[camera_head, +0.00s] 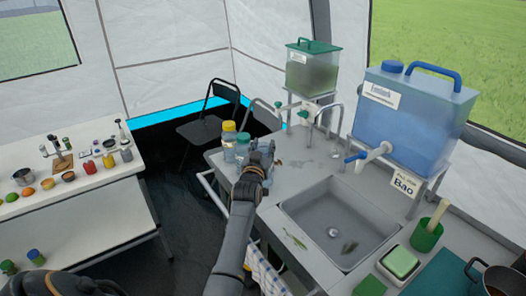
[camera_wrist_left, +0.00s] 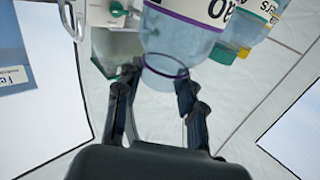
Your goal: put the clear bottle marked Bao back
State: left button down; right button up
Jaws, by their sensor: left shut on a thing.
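A clear bottle (camera_wrist_left: 180,38) with a purple ring and a white label fills the top middle of the left wrist view. The label's letters are upside down and cut off; they look like part of "Bao". My left gripper (camera_wrist_left: 160,88) is shut on it, one finger on each side near the ring. In the head view the left gripper (camera_head: 262,152) is over the counter's left end, hiding most of the held bottle. Two other clear bottles, one yellow-capped (camera_head: 229,142) and one green-capped (camera_head: 243,147), stand just left of the gripper. My right gripper is not in view.
The grey counter (camera_head: 300,178) has a sink (camera_head: 345,222), taps and a large blue water container (camera_head: 412,108). A green-lidded tank (camera_head: 313,70) stands behind. A white table (camera_head: 75,195) with small items is at left.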

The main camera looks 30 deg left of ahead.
pick_arm(q)
jog(key=shift+f, duration=1)
jog(key=shift+f, duration=0.1)
jog(key=c, duration=0.8)
grip_release()
jog(key=shift+s, duration=0.15)
jog(key=b+v, duration=0.1)
jog(key=v, duration=1.1)
